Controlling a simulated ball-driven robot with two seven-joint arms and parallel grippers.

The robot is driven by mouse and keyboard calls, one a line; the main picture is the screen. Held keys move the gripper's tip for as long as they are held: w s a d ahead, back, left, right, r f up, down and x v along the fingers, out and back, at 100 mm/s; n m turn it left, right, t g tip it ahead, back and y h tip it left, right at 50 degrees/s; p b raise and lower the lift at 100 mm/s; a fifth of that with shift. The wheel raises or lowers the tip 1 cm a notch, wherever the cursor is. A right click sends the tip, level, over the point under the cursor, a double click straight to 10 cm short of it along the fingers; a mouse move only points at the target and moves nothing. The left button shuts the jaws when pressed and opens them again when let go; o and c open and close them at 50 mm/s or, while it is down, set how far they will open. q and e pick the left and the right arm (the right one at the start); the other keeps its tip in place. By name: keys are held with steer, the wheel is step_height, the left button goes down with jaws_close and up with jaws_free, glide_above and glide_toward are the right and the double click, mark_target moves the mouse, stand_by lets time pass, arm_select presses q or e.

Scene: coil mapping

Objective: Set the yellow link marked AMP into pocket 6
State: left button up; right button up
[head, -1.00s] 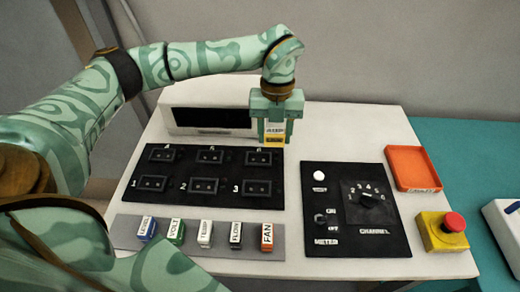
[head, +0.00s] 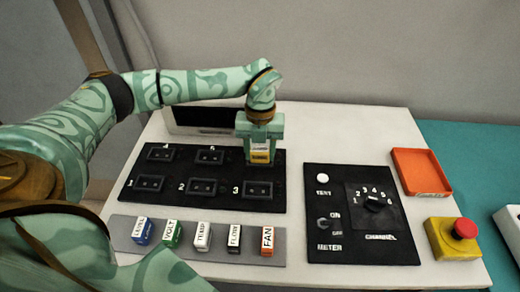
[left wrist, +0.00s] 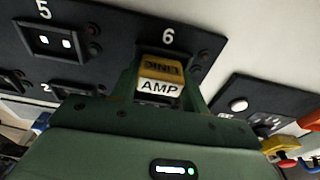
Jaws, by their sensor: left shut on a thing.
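The yellow link marked AMP (left wrist: 158,76) is between the fingers of my left gripper (head: 260,158), which is shut on it. In the head view the link (head: 260,155) is upright at the top right of the black pocket board (head: 220,202). In the left wrist view the link is right below the printed 6 and covers most of pocket 6 (left wrist: 190,58). I cannot tell whether the link is seated in the pocket or just above it. My right gripper does not show.
Links LEVEL, VOLT, TEMP, FLOW and FAN (head: 268,241) stand in a grey rack (head: 190,246) at the front. A black meter panel (head: 335,190), an orange tray (head: 421,172) and a red-topped yellow stop button (head: 455,238) are to the right. Pocket 5 (left wrist: 50,40) is empty.

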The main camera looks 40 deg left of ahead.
arm_select(q)
steer(key=shift+s+f, duration=0.25)
steer(key=shift+f, duration=0.4)
steer(key=o, duration=1.1)
steer(key=shift+d, duration=0.1)
steer(key=shift+c, duration=0.2)
steer(key=shift+f, duration=0.1)
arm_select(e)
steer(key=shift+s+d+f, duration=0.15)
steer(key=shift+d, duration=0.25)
arm_select(q)
step_height(320, 180, up, 14)
steer(key=w+a+p, duration=0.1)
steer(key=p, duration=0.2)
steer(key=shift+w+f, duration=0.25)
steer(key=shift+w, duration=0.15)
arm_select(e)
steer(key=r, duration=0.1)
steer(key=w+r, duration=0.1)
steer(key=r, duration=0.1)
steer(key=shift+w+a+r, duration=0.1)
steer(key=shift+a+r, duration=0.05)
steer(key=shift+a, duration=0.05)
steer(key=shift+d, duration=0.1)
